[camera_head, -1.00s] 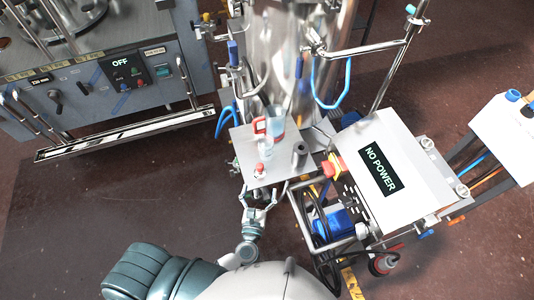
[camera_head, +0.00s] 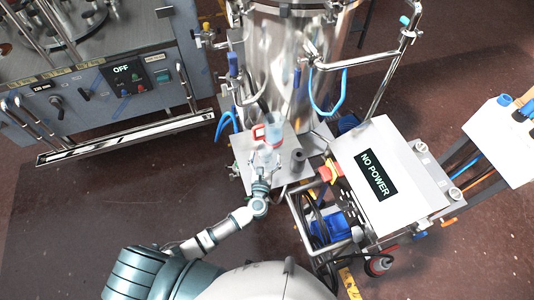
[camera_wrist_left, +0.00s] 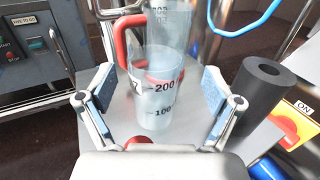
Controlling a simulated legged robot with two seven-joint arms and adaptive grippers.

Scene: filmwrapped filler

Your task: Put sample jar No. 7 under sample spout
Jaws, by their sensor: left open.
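A clear jar (camera_wrist_left: 160,108) with black 100 and 200 marks and a partly visible 7 stands on a steel plate (camera_wrist_left: 92,118). In the left wrist view it is between the fingers of my left gripper (camera_wrist_left: 160,92). Gaps show on both sides, so the fingers look apart from it. In the head view my left gripper (camera_head: 264,160) is over the plate, and the jar is hard to make out there. A clear jug with a red handle (camera_head: 273,130) stands just behind. I cannot clearly pick out the sample spout. My right gripper is not in view.
A dark upright tube (camera_wrist_left: 258,95) stands right of the gripper. A small red item (camera_wrist_left: 138,143) is low in front of the jar. A steel tank (camera_head: 290,75) rises behind, and a "NO POWER" box (camera_head: 400,155) is to the right.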

